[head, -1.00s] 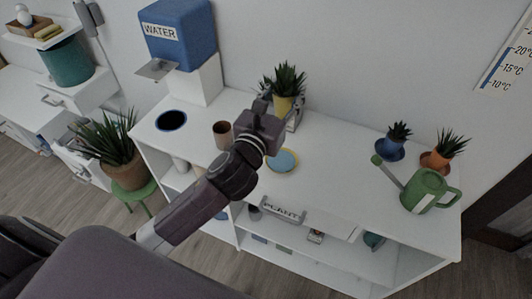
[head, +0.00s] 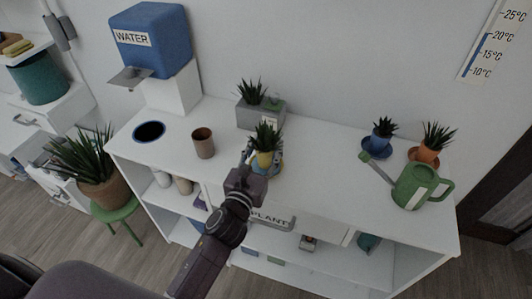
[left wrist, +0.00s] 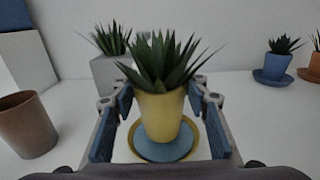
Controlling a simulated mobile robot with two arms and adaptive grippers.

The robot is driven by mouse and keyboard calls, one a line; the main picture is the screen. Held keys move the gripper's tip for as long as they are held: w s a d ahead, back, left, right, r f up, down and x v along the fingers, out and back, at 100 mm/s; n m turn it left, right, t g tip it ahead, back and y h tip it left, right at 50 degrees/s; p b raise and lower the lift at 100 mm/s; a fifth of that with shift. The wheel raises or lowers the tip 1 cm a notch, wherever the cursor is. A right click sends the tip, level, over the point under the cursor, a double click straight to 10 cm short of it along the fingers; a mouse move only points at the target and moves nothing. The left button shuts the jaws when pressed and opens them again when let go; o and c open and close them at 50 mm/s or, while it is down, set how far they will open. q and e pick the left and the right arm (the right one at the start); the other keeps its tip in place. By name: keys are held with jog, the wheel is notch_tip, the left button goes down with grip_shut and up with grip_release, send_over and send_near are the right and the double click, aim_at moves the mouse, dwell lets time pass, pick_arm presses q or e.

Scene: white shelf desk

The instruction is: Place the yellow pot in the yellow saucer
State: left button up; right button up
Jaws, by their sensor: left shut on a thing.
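The yellow pot (head: 264,159) with a spiky green plant is between the fingers of my left gripper (head: 260,157), which is shut on it. In the left wrist view the pot (left wrist: 158,118) stands upright between the two finger pads. The yellow saucer (left wrist: 213,140) has a blue inner face and lies directly under the pot; the pot covers part of it. In the head view the saucer (head: 280,168) shows only at the edge behind the gripper. I cannot tell whether the pot's base touches the saucer. My right gripper is not in view.
A grey planter (head: 246,116) stands behind the pot, and a brown cup (head: 203,143) to its left. A blue pot (head: 381,142), an orange pot (head: 428,153) and a green watering can (head: 414,188) stand to the right. The white desktop (head: 325,165) between is clear.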

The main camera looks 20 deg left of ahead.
pick_arm(q)
jog(key=shift+f, duration=0.9)
jog(key=o, duration=1.3)
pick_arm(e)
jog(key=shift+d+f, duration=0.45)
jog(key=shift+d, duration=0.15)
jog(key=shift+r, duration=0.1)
